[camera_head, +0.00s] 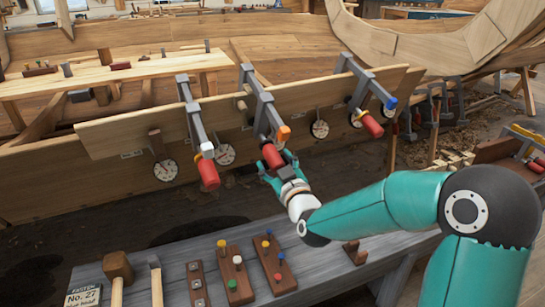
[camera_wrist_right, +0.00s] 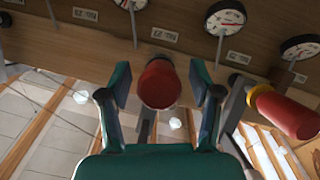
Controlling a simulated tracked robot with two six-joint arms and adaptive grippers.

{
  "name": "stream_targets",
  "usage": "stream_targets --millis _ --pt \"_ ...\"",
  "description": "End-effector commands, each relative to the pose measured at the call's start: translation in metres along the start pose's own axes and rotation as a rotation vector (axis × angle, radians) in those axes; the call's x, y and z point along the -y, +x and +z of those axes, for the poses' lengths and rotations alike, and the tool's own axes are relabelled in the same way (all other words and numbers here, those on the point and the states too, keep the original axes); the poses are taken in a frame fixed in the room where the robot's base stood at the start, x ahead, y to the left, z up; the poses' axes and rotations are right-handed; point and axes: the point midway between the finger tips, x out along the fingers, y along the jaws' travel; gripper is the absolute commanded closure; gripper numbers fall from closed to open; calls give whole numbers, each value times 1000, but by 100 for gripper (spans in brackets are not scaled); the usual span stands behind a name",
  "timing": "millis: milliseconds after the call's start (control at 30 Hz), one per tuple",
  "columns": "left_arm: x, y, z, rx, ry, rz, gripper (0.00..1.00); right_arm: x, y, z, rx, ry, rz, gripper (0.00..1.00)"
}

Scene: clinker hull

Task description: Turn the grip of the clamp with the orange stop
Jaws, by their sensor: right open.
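The clamp with the orange stop (camera_head: 284,133) is the middle of three grey clamps on the plank. Its red grip (camera_head: 271,155) hangs at the lower end of the clamp. In the right wrist view the red grip (camera_wrist_right: 160,84) is seen end-on between the two fingers. My right gripper (camera_head: 278,168) is open, with its teal fingers on both sides of the grip. In the wrist view, gaps show between the grip and the fingers of the right gripper (camera_wrist_right: 160,90). My left gripper is not in view.
A clamp with a white stop (camera_head: 207,150) stands to the left, one with a blue stop (camera_head: 390,102) to the right. Dial gauges (camera_head: 165,170) hang along the plank (camera_head: 120,132). A grey bench (camera_head: 200,250) with tools and pegged blocks lies in front.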

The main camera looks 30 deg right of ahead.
Motion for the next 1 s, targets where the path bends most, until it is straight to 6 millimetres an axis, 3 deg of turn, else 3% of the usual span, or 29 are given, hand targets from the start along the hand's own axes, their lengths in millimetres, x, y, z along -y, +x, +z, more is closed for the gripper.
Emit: stream_targets --millis 200,500,867,1000 --pt "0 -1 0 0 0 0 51 0 18 0 0 0 0 36" --pt "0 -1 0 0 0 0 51 0 20 0 0 0 0 36" --pt "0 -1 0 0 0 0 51 0 20 0 0 0 -1 95" --pt "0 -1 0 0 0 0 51 0 20 0 -1 2 -2 98"
